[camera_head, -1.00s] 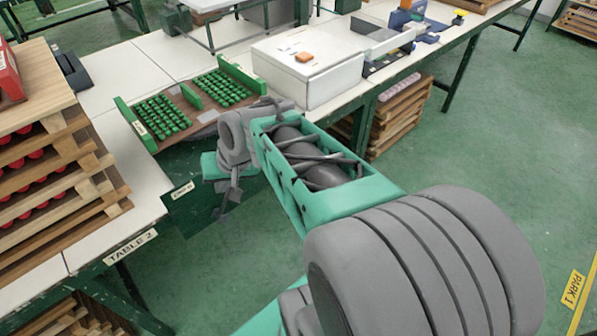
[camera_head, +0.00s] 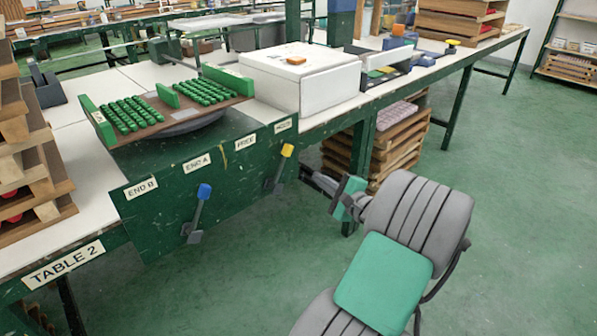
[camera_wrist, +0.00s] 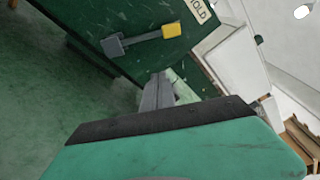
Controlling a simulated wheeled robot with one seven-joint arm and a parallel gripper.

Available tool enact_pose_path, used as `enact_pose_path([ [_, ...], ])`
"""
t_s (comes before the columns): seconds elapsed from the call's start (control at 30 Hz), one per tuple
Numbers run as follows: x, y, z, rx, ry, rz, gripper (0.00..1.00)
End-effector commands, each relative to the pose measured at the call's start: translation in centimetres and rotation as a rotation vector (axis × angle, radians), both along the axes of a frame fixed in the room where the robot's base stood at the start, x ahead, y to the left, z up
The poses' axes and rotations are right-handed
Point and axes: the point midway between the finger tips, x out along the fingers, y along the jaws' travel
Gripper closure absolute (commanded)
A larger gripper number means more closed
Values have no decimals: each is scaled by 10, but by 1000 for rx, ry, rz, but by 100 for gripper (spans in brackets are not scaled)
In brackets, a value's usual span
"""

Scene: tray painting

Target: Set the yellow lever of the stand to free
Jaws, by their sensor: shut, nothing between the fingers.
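The stand's green front panel (camera_head: 225,195) carries a yellow-tipped lever (camera_head: 286,152), which tilts up and slightly right toward the HOLD label (camera_head: 283,125). The FREE label (camera_head: 245,142) is to its left. In the wrist view the yellow knob (camera_wrist: 171,31) lies close to the HOLD label (camera_wrist: 200,12), with the grey pivot at its left. My gripper (camera_head: 316,180) is shut and empty, right of the lever and apart from it. Its grey fingers also show in the wrist view (camera_wrist: 158,90), below the lever.
A blue-tipped lever (camera_head: 203,192) stands left on the same panel, under END A and END B labels. Above is a tilted tray (camera_head: 165,122) of green pieces. A white box (camera_head: 300,78) stands right of it. Wooden trays (camera_head: 395,145) are under the table. Floor at right is clear.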

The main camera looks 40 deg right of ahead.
Motion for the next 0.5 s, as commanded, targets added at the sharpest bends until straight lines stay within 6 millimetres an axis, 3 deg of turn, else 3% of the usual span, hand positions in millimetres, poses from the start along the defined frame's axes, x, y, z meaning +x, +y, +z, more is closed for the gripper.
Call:
enact_pose_path([
  [0.17, 25, 0, -5, -4, 0, 6, 100],
  [0.5, 100, -7, -11, -4, 1, 7, 100],
])
